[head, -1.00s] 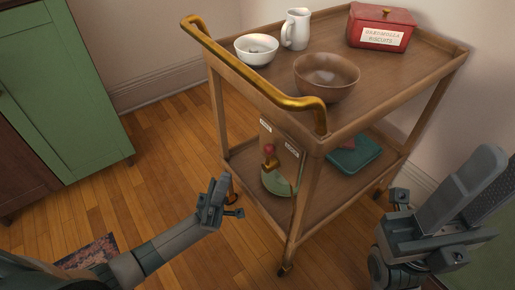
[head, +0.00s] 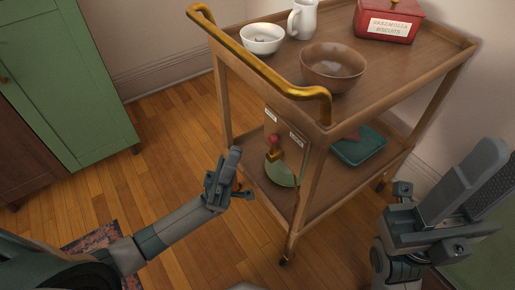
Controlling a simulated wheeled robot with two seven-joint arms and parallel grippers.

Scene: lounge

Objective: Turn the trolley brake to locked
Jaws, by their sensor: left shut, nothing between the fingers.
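The wooden trolley (head: 385,104) with a brass push handle (head: 262,72) stands ahead of me. A green patch (head: 279,175) shows below the lever. The label writing is too small to read. My left gripper (head: 234,158) is shut and empty, just left of the panel and apart from the lever in the picture.
The trolley top holds a white bowl (head: 262,39), a brown bowl (head: 333,68), a white jug (head: 302,19) and a red biscuit tin (head: 388,20). A teal tray (head: 358,148) lies on the lower shelf. A green cabinet (head: 75,80) stands left. Floor between is clear.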

